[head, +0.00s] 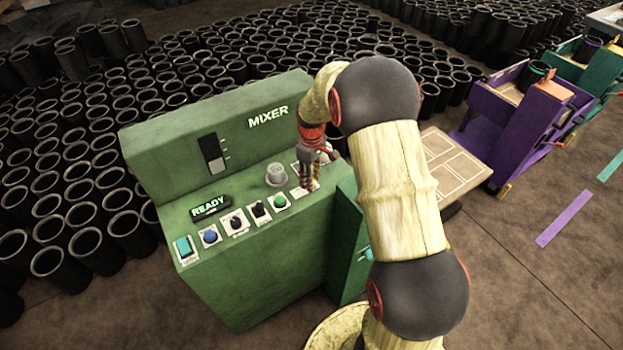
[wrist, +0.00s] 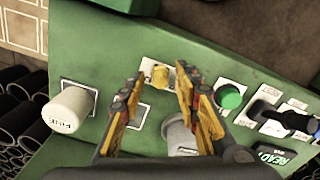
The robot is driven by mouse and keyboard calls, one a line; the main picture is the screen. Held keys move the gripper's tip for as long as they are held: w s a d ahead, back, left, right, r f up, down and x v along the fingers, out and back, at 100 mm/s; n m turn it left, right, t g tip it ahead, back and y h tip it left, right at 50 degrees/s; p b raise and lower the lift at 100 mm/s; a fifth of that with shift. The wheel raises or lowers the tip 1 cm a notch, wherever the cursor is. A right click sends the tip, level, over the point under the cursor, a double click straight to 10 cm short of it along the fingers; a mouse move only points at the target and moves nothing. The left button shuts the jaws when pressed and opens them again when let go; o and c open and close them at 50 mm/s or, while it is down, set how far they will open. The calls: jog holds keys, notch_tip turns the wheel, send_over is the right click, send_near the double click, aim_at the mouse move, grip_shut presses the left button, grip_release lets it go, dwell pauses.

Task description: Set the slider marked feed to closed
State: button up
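A vertical slider (head: 215,165) sits on the upright back panel of the green mixer (head: 260,255). Its pale grey handle is in the lower part of a dark slot, with small tick marks to the right. I cannot read its label, so I cannot tell if it says feed. My gripper (head: 312,188) is right of and apart from the slider, low over the right part of the control panel. In the wrist view my gripper (wrist: 157,78) has its fingers spread, with a yellow knob (wrist: 159,75) showing between them and nothing held. The slider is not seen in the wrist view.
A grey dome knob (head: 276,174), a green button (head: 280,201), black switches, a blue button (head: 209,236) and a lit READY display (head: 210,207) line the panel. A white labelled cylinder (wrist: 70,110) stands left in the wrist view. Black sleeves surround the machine.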

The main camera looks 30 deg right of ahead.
jog(key=c, duration=0.4)
jog(key=c, duration=0.3)
grip_shut()
